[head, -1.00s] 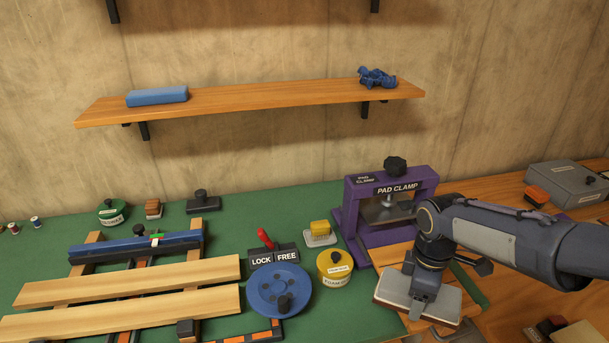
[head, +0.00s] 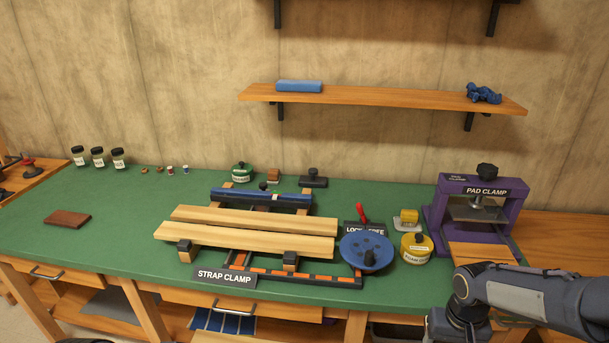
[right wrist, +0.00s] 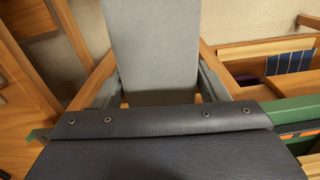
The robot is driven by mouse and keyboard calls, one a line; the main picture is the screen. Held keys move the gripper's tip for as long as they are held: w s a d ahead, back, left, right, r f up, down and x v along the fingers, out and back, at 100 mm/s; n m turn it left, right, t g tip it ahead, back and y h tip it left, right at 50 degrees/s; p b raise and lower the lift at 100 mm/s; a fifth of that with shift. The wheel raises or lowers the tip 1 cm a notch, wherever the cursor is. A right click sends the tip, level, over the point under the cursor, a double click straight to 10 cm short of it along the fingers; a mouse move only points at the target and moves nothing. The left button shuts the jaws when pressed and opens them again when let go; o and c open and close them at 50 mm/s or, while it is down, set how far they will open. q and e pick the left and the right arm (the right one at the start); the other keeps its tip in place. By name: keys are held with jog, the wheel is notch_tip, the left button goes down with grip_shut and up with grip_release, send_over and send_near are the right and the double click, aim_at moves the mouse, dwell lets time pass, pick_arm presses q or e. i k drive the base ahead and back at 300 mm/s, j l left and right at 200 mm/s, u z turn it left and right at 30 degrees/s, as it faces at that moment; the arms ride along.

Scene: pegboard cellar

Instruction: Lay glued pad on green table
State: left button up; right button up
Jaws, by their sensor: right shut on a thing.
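The green table (head: 120,235) runs across the middle of the head view, with bare green surface at its left part. The pad is outside the head view, below the bottom edge. My right arm enters at the lower right of that view, its fingertips cut off. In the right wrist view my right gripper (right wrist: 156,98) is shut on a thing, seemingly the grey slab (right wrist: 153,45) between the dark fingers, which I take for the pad. A dark riveted cover fills the lower part and hides the rest. The glued face is not visible. My left gripper is not in view.
A strap clamp (head: 237,279) with two boards lies mid-table. A blue handwheel (head: 366,253), a yellow pot (head: 416,248) and a purple pad clamp (head: 435,220) stand to its right. A brown block (head: 67,218) lies at the left. Small jars line the back.

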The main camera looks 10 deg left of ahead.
aim_at(131, 226)
jog(key=k+u, duration=0.1)
jog(key=u, duration=0.75)
jog(key=k+j+u, duration=0.1)
jog(key=u, duration=0.3)
jog(key=i+j+u, duration=0.4)
jog(key=i, duration=0.45)
jog(key=i+j+u, duration=0.25)
jog(key=i, duration=0.2)
